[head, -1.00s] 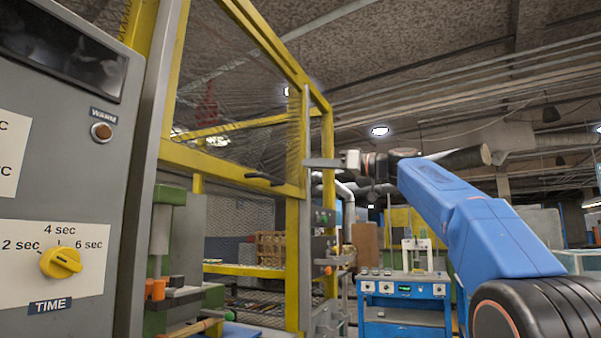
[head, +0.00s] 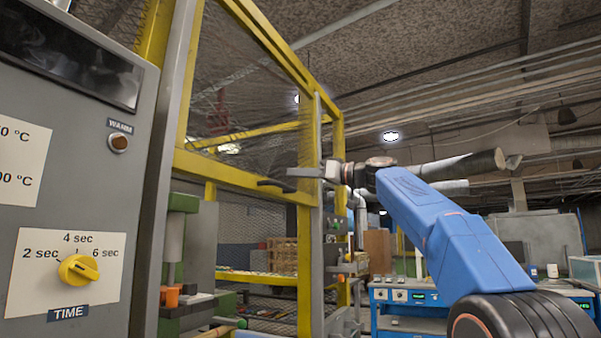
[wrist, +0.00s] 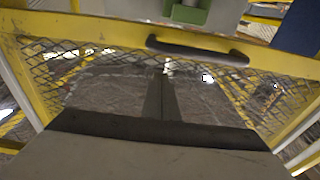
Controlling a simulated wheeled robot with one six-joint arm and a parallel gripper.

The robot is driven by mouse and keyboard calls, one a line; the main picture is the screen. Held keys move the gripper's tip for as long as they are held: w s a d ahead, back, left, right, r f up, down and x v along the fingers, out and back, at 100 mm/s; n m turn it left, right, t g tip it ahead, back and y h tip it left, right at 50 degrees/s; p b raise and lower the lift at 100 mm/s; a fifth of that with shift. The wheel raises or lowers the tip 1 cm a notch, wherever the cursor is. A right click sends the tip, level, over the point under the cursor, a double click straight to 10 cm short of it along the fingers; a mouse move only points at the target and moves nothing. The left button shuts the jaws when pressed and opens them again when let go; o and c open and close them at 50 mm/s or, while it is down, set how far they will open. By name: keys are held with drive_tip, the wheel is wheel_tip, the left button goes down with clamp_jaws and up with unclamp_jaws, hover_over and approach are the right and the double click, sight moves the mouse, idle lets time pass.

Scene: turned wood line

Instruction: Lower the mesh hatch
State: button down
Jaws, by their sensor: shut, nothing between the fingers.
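The mesh hatch is a yellow-framed wire panel whose lower rail (head: 225,172) sits at mid-height in the head view, with an open space beneath it. A dark bar handle (head: 270,184) is fixed to this rail; it also shows in the wrist view (wrist: 197,50). My gripper (head: 298,172) is shut and empty. Its grey fingers point left, just right of the handle and slightly above it in the head view. Contact with the handle is not visible.
A grey control panel with a yellow time dial (head: 78,269) stands close on the left. A green press (head: 178,235) is below the hatch. A blue bench (head: 410,325) stands behind on the right. Yellow posts (head: 304,260) edge the cell.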

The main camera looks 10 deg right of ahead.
drive_tip(key=shift+s+d+f, duration=0.1)
drive_tip(key=shift+d+f, duration=0.05)
drive_tip(key=shift+f, duration=0.6)
drive_tip(key=shift+d+f, duration=0.15)
drive_tip(key=shift+f, duration=0.6)
drive_tip(key=shift+f, duration=0.15)
wheel_tip(320, 180, down, 51)
